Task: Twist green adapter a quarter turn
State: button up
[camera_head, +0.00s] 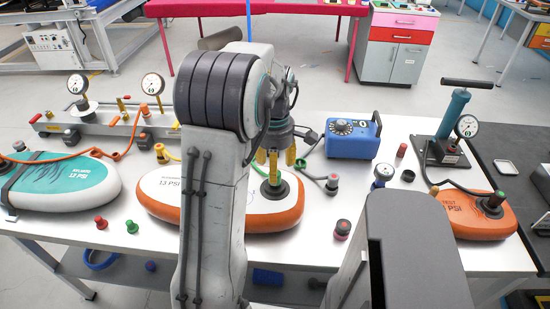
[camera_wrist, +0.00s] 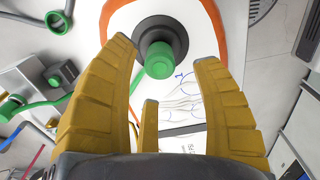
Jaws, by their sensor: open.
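The green adapter (camera_wrist: 158,62) sits on the dark round valve (camera_wrist: 168,28) of the white board with an orange rim (camera_wrist: 218,18). In the head view this board (camera_head: 222,215) lies on the table, and the adapter is mostly hidden behind my fingers. My gripper (camera_head: 276,165) points down over the valve. In the wrist view my gripper (camera_wrist: 163,75) has its yellow fingers spread apart, with the adapter in the gap beyond their tips. No finger visibly presses on it; exact height above it is hard to tell.
Loose red (camera_head: 101,222) and green (camera_head: 132,227) plugs lie in front. A teal board (camera_head: 70,180) and an orange board (camera_head: 465,215) flank it.

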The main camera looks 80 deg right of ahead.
jog(key=shift+f, duration=2.15)
jog(key=c, duration=1.2)
jog(key=shift+n, duration=2.5)
jog(key=n, duration=0.5)
jog(key=o, duration=1.1)
jog(key=shift+o, duration=0.2)
